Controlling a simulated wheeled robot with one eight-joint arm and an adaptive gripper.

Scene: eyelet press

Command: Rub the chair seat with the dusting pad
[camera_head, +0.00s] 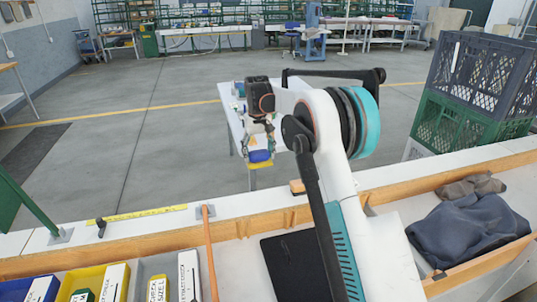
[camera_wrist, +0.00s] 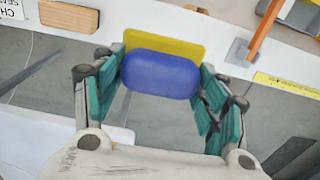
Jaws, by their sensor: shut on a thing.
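The dusting pad has a rounded blue grip (camera_wrist: 160,74) and a flat yellow pad (camera_wrist: 165,38) in the wrist view. It also shows small in the head view (camera_head: 260,156). My gripper (camera_wrist: 160,82) is shut on the blue grip, with a teal finger on each side. In the head view my gripper (camera_head: 259,140) holds the pad in the air beyond the white bench edge. A white flat top (camera_head: 231,108) on grey legs stands behind my gripper, partly hidden by my arm.
The near bench has a wooden rail (camera_head: 160,258), yellow and grey bins (camera_head: 90,272), an orange rod (camera_head: 208,250) and dark cloth (camera_head: 465,232). A wooden block (camera_wrist: 68,17) lies on the white ledge. Crates (camera_head: 470,100) are stacked at right. Open grey floor lies beyond.

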